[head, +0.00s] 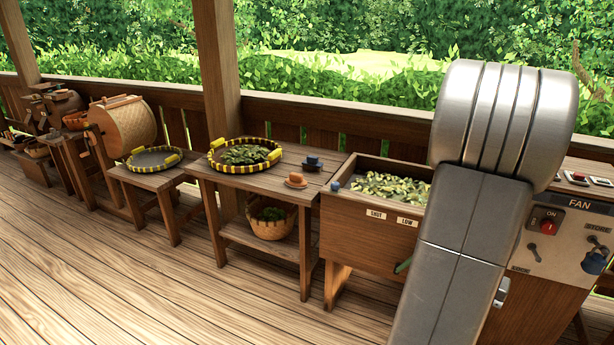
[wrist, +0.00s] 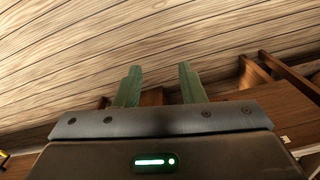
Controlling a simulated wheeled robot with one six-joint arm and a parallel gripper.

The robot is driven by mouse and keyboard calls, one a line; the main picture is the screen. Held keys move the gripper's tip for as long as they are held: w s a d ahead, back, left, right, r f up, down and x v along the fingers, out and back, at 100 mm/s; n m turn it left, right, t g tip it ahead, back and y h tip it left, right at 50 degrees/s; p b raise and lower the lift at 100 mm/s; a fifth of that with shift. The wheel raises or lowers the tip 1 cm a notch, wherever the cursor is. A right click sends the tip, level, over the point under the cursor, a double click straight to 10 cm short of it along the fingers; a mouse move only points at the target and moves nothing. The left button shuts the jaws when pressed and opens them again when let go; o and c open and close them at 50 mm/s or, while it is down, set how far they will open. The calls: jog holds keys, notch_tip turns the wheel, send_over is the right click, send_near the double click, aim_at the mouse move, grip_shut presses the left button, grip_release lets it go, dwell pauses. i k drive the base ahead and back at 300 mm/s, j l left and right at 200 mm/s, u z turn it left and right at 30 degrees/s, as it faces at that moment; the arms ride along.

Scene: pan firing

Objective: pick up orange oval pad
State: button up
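The orange oval pad (head: 296,181) lies on the top of the wooden table (head: 240,181), near its front right corner. It looks like a low oval with a raised knob. In the head view my arm hides most of the gripper; a green fingertip shows low in front of the wooden bin, to the right of and apart from the pad. The orange pad is not seen in the wrist view.
A round tray with a yellow-and-black rim (head: 217,163) holds leaves on the same table. A basket (head: 273,229) stands on the shelf below. The wooden bin (head: 365,231) of leaves and the fan panel (head: 570,245) stand to the right. The plank floor (head: 130,285) in front is clear.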

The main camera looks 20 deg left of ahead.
aim_at(295, 180)
jog(key=i+j+u, duration=0.2)
jog(key=i+j, duration=0.95)
jog(key=j, duration=0.15)
jog(key=i+j+u, duration=0.25)
jog(key=i+j, duration=0.9)
jog(key=i, duration=0.05)
